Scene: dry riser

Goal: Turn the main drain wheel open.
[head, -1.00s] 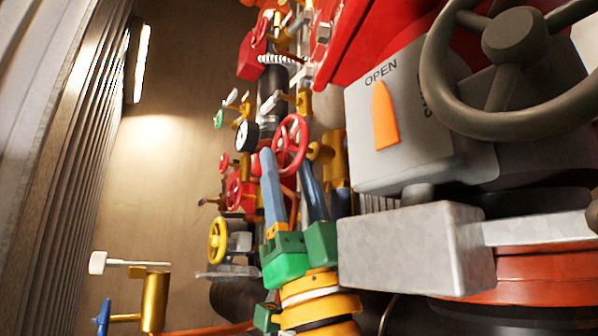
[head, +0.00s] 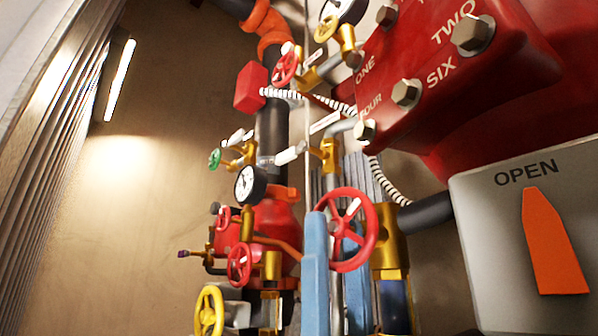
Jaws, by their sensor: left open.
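A large red handwheel (head: 353,230) with spokes stands at the lower middle, beside a brass valve body (head: 390,240). It is the wheel closest to my left gripper; I see no label naming it the main drain. My left gripper (head: 335,230) comes up from the bottom edge with blue fingers, open. One finger shows in front at the wheel's left edge; the other shows behind or between the spokes. Whether they touch the rim I cannot tell. Nothing is visibly held. My right gripper is out of view.
A grey box marked OPEN with an orange pointer (head: 550,240) stands right, below a red bolted cover (head: 460,80). Smaller red wheels (head: 239,265), a yellow wheel (head: 209,312), a gauge (head: 250,184) and pipes crowd the left-middle. The far-left wall area is clear.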

